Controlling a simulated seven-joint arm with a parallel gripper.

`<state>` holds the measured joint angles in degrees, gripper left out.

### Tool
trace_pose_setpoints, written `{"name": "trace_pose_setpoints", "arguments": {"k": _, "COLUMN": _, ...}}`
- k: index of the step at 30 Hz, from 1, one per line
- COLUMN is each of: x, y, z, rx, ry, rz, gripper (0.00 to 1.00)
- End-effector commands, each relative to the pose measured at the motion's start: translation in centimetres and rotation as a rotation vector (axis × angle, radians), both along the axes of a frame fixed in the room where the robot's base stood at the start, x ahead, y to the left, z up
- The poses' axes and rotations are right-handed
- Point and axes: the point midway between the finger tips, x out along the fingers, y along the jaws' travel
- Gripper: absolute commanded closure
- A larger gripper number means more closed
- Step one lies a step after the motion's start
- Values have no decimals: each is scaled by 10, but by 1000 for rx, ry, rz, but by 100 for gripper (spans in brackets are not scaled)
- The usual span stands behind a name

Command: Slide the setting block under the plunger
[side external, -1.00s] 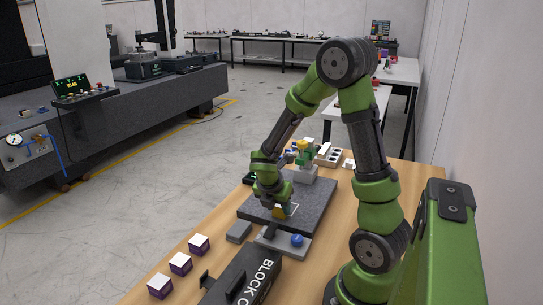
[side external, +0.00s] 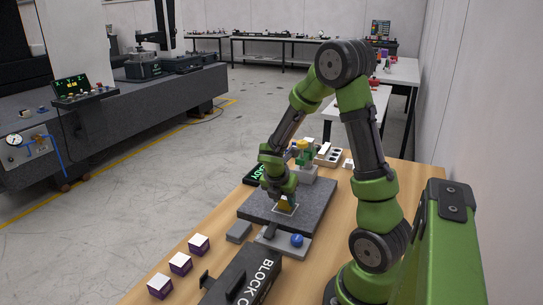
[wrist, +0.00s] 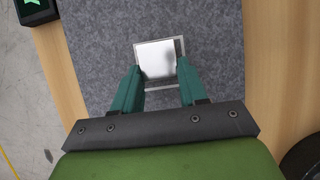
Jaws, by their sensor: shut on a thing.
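The setting block (wrist: 157,60) shows in the wrist view as a shiny silver square between the two teal fingers of my gripper (wrist: 156,82). My gripper is shut on it. The block is over a pale outlined square on the granite plate (side external: 258,208), with the outline showing along its right and lower sides. I cannot tell whether the block touches the plate. In the side view, my gripper (side external: 284,198) points down at the plate, with a yellowish face at its tips. A stand with green and yellow parts (side external: 304,156), likely bearing the plunger, is behind it; its plunger tip cannot be made out.
A grey tray (side external: 270,240) with a blue ball (side external: 297,240) and a grey slab (side external: 239,232) lie in front of the plate. A black case (side external: 245,277) and several white-and-purple cubes (side external: 180,263) are nearer. A dark display with green text (side external: 257,172) stands behind left.

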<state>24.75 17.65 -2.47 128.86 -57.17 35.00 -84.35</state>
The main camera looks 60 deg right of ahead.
Motion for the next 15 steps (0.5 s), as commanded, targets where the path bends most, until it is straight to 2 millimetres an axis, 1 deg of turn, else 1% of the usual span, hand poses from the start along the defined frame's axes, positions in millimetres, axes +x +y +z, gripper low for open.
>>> {"name": "trace_pose_setpoints", "arguments": {"k": 15, "x": 0, "y": -25, "z": 1, "rx": -2, "ry": -2, "rz": -1, "gripper": 84}}
